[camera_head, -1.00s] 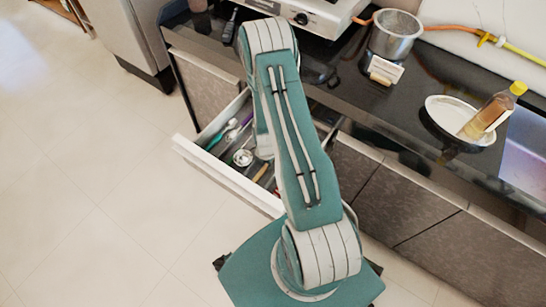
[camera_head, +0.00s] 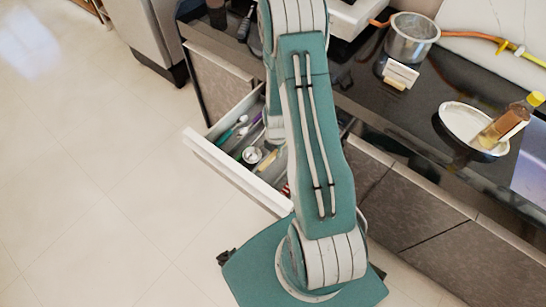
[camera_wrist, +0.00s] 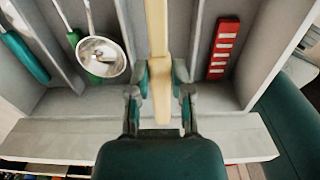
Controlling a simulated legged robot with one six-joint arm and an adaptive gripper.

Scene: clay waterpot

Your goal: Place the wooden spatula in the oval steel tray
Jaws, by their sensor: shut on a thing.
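In the wrist view my gripper (camera_wrist: 161,82) is shut on the pale wooden spatula (camera_wrist: 157,30), with one finger on each side of it. The spatula runs lengthwise over a drawer compartment, and I cannot tell whether it still touches the drawer floor. In the head view my arm hides the gripper; a wooden piece (camera_head: 268,158), likely the spatula, shows beside the arm. The oval steel tray (camera_head: 456,118) lies on the dark counter at the right, with a yellow-capped bottle (camera_head: 506,121) over its right side.
The open drawer (camera_head: 232,170) also holds a metal ladle (camera_wrist: 101,56), green-handled utensils and a red slotted item (camera_wrist: 223,48) between dividers. A steel pot (camera_head: 411,40) and a small card holder (camera_head: 399,74) stand on the counter. Floor at the left is clear.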

